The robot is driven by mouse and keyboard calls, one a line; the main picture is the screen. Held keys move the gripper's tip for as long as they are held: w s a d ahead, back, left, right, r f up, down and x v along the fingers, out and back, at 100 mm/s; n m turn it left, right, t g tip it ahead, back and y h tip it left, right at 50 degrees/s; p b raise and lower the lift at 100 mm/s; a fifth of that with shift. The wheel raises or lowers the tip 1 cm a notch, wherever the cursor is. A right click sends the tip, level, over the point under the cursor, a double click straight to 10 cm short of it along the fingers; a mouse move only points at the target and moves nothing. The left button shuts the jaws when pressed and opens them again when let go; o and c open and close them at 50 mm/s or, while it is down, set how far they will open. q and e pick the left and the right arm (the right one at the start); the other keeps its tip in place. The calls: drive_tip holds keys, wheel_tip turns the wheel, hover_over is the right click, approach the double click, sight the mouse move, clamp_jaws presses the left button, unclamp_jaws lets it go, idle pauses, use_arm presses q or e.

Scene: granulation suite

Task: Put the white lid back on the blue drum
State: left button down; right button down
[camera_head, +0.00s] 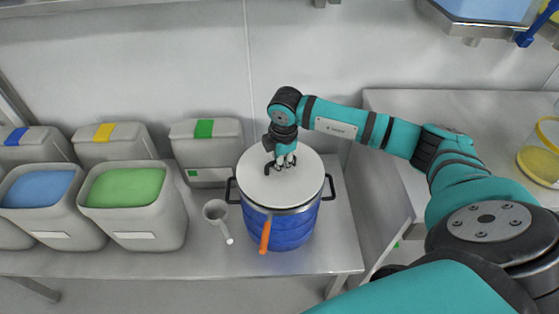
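The blue drum (288,229) stands on the steel bench, with black handles on both sides, a metal rim band and an orange lever at its front. The round white lid (299,188) lies level over the drum's mouth and lines up with the rim. From this angle I cannot tell whether it is fully seated or slightly above. My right gripper (284,163) points down at the middle of the lid, by a small dark handle. Its fingertips are close together there, and their grip on the handle is unclear. My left gripper is not in view.
A grey scoop (217,213) lies left of the drum. Grey bins with blue powder (40,188) and green powder (125,187) stand further left, with closed bins behind. A yellow-filled container (540,160) is on the right counter. The bench (200,255) is clear in front.

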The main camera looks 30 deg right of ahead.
sight(282, 174)
drive_tip(key=shift+f+b, duration=0.5)
drive_tip(key=shift+f, duration=0.2)
drive_tip(key=c, duration=2)
unclamp_jaws()
drive_tip(key=o, duration=0.6)
wheel_tip(282, 174, up, 12)
drive_tip(key=s, duration=0.2)
drive_tip(key=shift+a, duration=0.15)
drive_tip(key=shift+f, duration=0.1)
